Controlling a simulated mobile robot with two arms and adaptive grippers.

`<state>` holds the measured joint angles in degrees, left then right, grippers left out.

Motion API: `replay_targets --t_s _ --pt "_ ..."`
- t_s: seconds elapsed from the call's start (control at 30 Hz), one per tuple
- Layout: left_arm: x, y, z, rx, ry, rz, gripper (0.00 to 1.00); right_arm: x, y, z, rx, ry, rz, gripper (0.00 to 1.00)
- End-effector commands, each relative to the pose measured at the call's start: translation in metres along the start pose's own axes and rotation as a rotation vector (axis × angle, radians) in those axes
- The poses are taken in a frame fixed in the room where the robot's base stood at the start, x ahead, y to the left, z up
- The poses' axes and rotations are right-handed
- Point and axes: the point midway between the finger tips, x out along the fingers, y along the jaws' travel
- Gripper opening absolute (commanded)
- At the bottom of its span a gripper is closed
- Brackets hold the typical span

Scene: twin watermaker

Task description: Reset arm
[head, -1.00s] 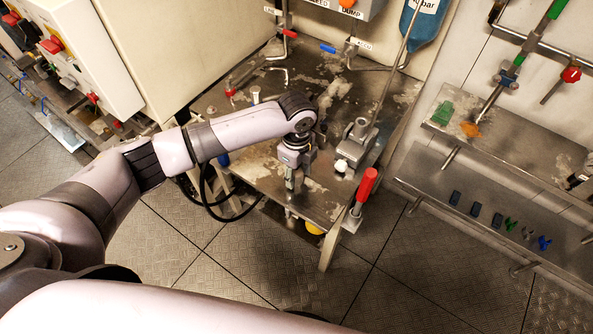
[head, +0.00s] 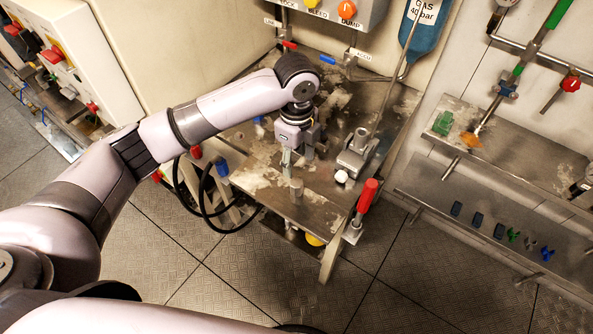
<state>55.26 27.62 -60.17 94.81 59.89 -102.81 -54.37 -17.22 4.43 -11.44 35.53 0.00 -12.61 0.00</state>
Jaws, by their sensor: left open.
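My left arm reaches in from the left over the stained metal bench (head: 335,205). My left gripper (head: 298,168) points down above the bench top, its two fingers apart with nothing seen between them. A small metal cylinder (head: 297,188) stands on the bench just in front of the fingers, apart from them as far as I can tell. A pale arm link of mine crosses the bottom of the view. My right gripper is not in view.
A metal clamp block (head: 357,155) with a white knob (head: 341,176) stands right of the gripper. A red-handled lever (head: 367,195) rises at the bench's front right corner. A blue bottle (head: 424,30) hangs behind. A wall shelf (head: 490,215) with small parts is at right.

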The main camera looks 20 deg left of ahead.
Motion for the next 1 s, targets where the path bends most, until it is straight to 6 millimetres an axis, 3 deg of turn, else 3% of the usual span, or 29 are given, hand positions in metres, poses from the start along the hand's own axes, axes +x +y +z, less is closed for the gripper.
replay_targets --t_s 0.2,0.77,0.87,1.0 --pt "-0.017 0.0 0.0 -0.001 0.0 0.0 0.48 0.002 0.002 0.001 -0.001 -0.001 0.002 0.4" --pt "-0.016 0.001 -0.002 -0.002 0.004 0.0 0.48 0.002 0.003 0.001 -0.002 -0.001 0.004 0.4" --pt "-0.006 0.006 -0.015 -0.021 0.028 -0.011 0.48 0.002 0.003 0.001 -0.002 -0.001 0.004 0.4" --pt "0.022 0.024 -0.05 -0.117 0.109 -0.054 0.48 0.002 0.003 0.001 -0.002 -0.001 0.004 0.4"
